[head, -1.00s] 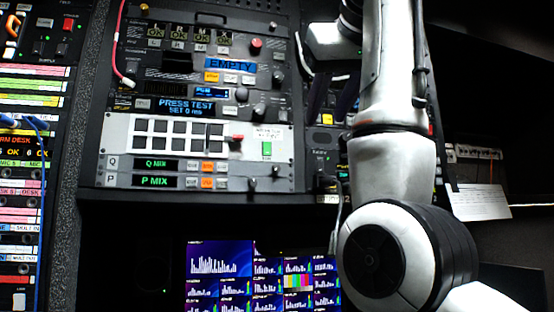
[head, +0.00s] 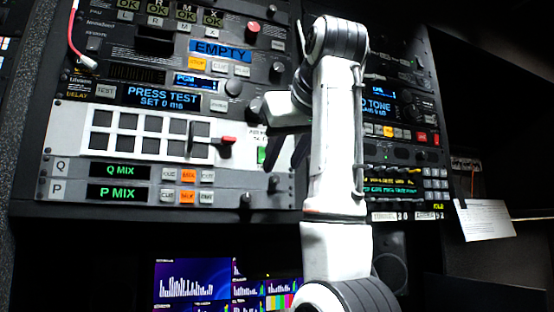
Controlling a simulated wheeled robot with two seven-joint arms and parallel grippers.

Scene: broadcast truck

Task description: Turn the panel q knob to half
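The Q row (head: 62,168) has a green "Q MIX" display (head: 119,172) and a few small buttons (head: 187,174), one lit orange. Two small dark knobs stand to its right, one at the upper right (head: 274,183) and one lower and further left (head: 246,199). I cannot tell which belongs to panel Q, nor read their settings. My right gripper (head: 287,152) hangs in front of the panel just above the upper-right knob. Its two dark fingers are spread apart, with nothing seen between them. They partly hide the panel around the green switch. My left gripper is out of view.
The P row (head: 56,190) lies directly below. A red-handled lever (head: 226,141) sticks out left of my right gripper, beside the button grid (head: 150,134). Larger black knobs (head: 234,88) are above. Another rack unit (head: 400,110) is on the right, and screens (head: 195,285) glow below.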

